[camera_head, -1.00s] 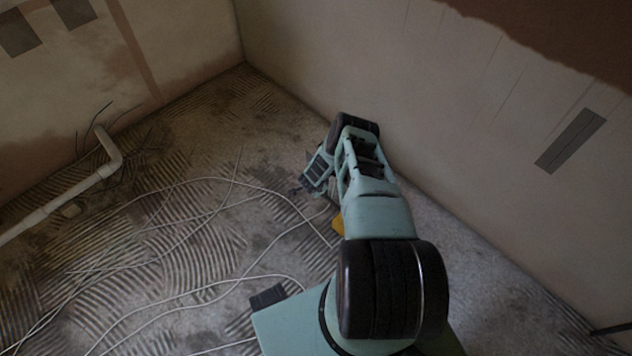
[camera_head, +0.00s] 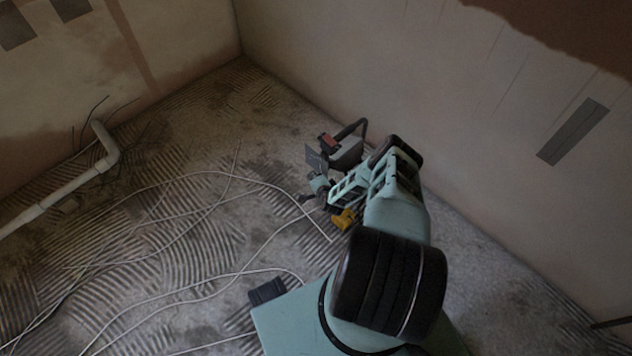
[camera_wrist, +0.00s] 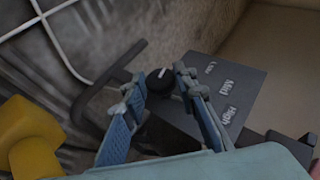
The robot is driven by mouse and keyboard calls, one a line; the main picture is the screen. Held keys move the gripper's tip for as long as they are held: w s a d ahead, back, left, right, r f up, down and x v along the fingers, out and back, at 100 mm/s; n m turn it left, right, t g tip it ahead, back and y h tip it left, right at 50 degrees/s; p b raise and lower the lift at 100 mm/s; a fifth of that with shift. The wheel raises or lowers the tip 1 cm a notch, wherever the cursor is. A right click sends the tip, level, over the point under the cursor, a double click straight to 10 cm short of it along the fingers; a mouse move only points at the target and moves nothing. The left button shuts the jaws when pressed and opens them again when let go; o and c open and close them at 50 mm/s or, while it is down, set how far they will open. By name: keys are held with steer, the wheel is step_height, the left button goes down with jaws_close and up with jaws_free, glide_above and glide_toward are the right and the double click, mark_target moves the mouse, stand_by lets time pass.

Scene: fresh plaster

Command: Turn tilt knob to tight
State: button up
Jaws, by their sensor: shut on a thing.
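A black round knob (camera_wrist: 159,82) with a white mark sits on a dark grey panel (camera_wrist: 228,88) in the wrist view. The panel reads Mid and High, with a smaller label that looks like Low; I see no word "tight". My gripper (camera_wrist: 163,84) has one fingertip on each side of the knob, shut on it. The white mark is at the knob's upper side in the picture. In the head view my gripper (camera_head: 315,190) is at the lower side of the grey machine (camera_head: 346,153), by its panel (camera_head: 316,159); the knob cannot be made out there.
A black bar handle (camera_wrist: 108,82) stands left of the knob. A yellow object (camera_wrist: 30,140) is at the wrist view's left, also in the head view (camera_head: 343,219). White cables (camera_head: 215,174) cross the ridged floor. The wall (camera_head: 460,130) rises close on the right.

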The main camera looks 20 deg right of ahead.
steer(key=t+b, duration=0.1)
steer(key=b, duration=0.1)
steer(key=t+b, duration=0.1)
steer(key=b, duration=0.1)
steer(key=shift+s+d+f+m, duration=0.1)
steer(key=shift+d+f+m, duration=0.15)
steer(key=shift+f+m, duration=0.1)
steer(key=shift+r+t+b, duration=0.25)
steer(key=shift+t+b, duration=0.25)
steer(key=shift+b, duration=0.05)
steer(key=o, duration=1.2)
steer(key=shift+c, duration=0.2)
steer(key=shift+a, duration=0.1)
step_height(320, 180, up, 10)
